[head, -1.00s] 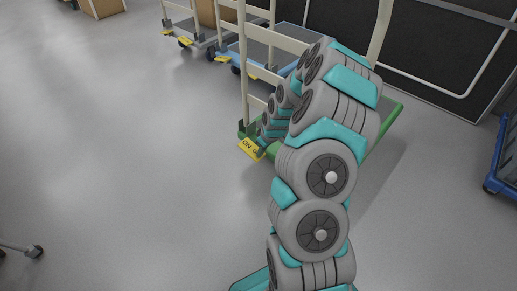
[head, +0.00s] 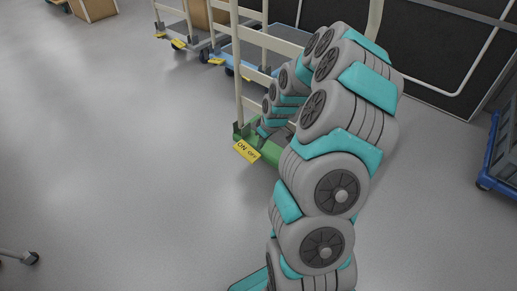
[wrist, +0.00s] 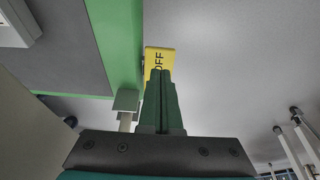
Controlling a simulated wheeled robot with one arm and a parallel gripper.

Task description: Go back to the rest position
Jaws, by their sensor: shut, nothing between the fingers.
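My gripper (wrist: 160,100) shows in the wrist view as two dark green fingers side by side, shut with nothing between them. Beyond the tips is a yellow ON/OFF tab (wrist: 160,56), partly covered by the fingers; whether they touch it I cannot tell. In the head view the same tab (head: 246,151) sits at the near left corner of a green trolley (head: 270,153). The trolley's green rim (wrist: 122,45) and grey deck also show in the wrist view. In the head view my arm reaches over the trolley and hides much of it; my fingers cannot be made out there.
A blue trolley (head: 243,68) and a grey trolley (head: 183,33) stand behind, with a cardboard box (head: 96,8) farther left. A blue cart (head: 497,165) is at the right edge. A castor (head: 32,258) shows at lower left.

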